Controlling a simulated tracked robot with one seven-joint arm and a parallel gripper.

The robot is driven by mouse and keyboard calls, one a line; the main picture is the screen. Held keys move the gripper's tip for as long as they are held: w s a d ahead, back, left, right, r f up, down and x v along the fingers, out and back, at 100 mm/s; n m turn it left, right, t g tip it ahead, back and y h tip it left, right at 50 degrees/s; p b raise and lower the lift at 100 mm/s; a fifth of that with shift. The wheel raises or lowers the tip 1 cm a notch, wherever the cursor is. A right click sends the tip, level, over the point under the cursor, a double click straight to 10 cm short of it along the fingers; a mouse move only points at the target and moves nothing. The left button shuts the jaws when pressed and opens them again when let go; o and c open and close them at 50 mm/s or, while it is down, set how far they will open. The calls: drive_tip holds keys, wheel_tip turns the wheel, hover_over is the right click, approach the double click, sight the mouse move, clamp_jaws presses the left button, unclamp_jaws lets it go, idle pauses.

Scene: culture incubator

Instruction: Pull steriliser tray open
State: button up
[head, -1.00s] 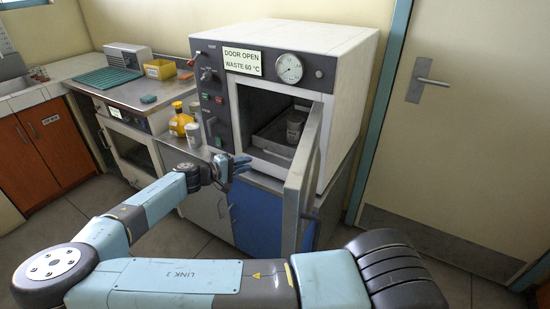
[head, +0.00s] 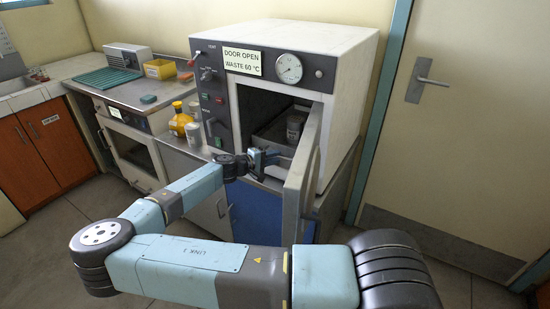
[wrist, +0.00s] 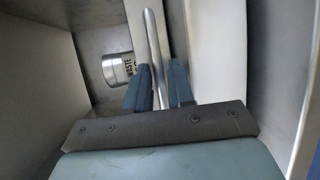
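The steriliser tray (head: 268,131) is a grey metal tray inside the open chamber of the white steriliser (head: 345,62). A pale metal bar (wrist: 151,35), which looks like the tray's handle, runs along its front in the wrist view. My gripper (head: 277,156) is at the chamber mouth, by the tray's front. In the wrist view my gripper (wrist: 159,84) has one blue finger on each side of the bar, with little gap. I cannot tell whether the fingers press on it. A waste can (wrist: 116,69) stands in the tray; it also shows in the head view (head: 294,128).
The steriliser's door (head: 300,185) stands open just right of my gripper, with little room between. A yellow bottle (head: 180,121) and a pale jar (head: 194,134) stand on the counter to the left. Floor is free in front of the room door (head: 460,150).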

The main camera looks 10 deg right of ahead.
drive_tip(key=shift+w+d+f, duration=0.1)
drive_tip(key=shift+d, duration=0.2)
drive_tip(key=shift+c, duration=0.2)
clamp_jaws()
